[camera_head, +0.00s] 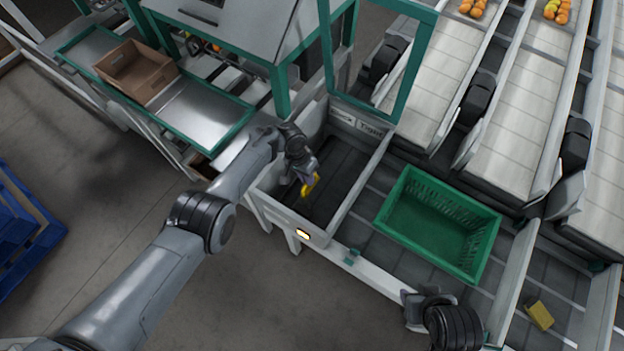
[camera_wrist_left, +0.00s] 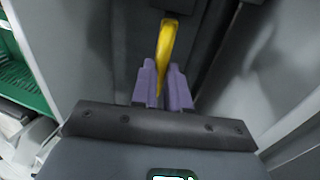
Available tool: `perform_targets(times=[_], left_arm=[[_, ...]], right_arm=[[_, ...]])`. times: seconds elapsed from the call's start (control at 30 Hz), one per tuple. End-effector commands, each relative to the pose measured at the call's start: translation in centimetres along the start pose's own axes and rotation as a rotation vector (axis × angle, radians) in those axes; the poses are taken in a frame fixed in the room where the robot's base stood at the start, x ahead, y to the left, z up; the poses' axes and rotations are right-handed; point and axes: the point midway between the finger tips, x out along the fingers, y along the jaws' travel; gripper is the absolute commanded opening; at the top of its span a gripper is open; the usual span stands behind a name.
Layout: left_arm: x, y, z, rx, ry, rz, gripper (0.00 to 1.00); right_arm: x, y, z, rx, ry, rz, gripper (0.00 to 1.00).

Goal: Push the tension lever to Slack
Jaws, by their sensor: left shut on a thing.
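The yellow tension lever (camera_head: 309,188) is inside the dark bay bounded by grey walls, near the middle of the head view. My left gripper (camera_head: 308,179) reaches down into this bay at the lever. In the left wrist view the purple fingers (camera_wrist_left: 163,88) are closed on the yellow lever (camera_wrist_left: 168,42), which sticks out beyond the fingertips. The lever's base and pivot are hidden. A light label (camera_head: 372,128) on the far wall has dark lettering, too small to read surely. My right gripper (camera_head: 414,306) is at the lower right, its fingers unclear.
A green crate (camera_head: 398,183) stands right of the bay. A teal frame (camera_head: 400,103) rises behind it. A cardboard box (camera_head: 165,96) sits on the bench at upper left. A yellow block (camera_head: 539,315) lies at lower right.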

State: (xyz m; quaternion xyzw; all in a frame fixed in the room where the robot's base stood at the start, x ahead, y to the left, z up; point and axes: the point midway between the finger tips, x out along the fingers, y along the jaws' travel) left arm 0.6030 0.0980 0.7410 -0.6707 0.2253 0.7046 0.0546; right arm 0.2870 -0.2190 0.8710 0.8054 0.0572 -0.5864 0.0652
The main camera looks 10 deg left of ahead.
Motion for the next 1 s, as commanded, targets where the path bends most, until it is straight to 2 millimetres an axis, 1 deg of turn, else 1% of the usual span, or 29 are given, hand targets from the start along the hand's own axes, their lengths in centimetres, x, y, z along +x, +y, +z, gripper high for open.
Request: perform_targets(times=[0.03, 0.13, 0.53, 0.57, 0.7, 1.0], left_arm=[[0.29, -0.26, 0.19, -0.004, -0.004, 0.000, 0.00], [0.28, -0.42, 0.20, -0.003, -0.004, 0.001, 0.00], [0.34, -0.43, 0.23, -0.003, -0.005, 0.001, 0.00], [0.34, -0.42, 0.23, -0.003, -0.005, 0.001, 0.19], [0.26, -0.39, 0.17, -0.002, -0.004, 0.001, 0.40], [-0.01, -0.36, 0.07, -0.001, -0.002, 0.001, 0.40]], right_arm=[[0.13, -0.01, 0.04, 0.000, 0.000, 0.000, 0.43], [0.16, -0.01, 0.05, 0.000, 0.000, 0.000, 0.43], [0.15, -0.14, 0.01, 0.006, 0.001, -0.004, 0.43], [0.15, -0.16, 0.01, 0.006, 0.001, -0.005, 0.43], [0.14, -0.22, -0.01, 0.009, 0.001, -0.007, 0.43], [0.01, -0.21, -0.06, 0.009, 0.001, -0.007, 0.43]])
